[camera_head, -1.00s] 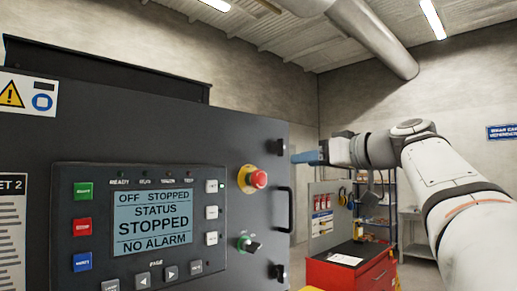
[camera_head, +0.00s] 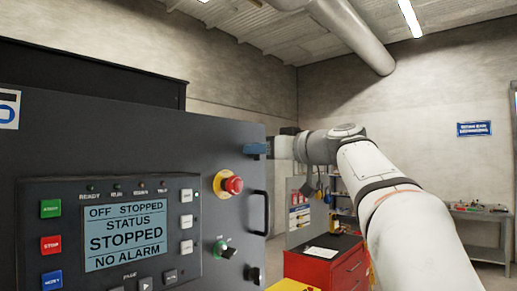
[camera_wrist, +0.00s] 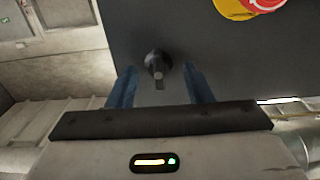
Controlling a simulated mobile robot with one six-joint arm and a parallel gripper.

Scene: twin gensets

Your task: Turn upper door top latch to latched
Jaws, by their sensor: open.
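The top latch (camera_wrist: 156,62) is a small dark round knob with a short grey bar on the dark upper door (camera_wrist: 205,45). In the wrist view the bar points toward my gripper's palm. My gripper (camera_wrist: 159,82) is open, its two blue fingers on either side of the latch, with gaps showing between them and the knob. In the head view the blue fingers of my gripper (camera_head: 256,149) are at the door's upper right edge and hide the latch. The door front (camera_head: 110,135) also shows there.
A red emergency stop (camera_head: 233,185) on a yellow ring sits just below the gripper. A door handle (camera_head: 259,212), a green-ringed switch (camera_head: 224,249) and a lower latch (camera_head: 254,275) are further down. A red tool cabinet (camera_head: 325,265) stands behind at the right.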

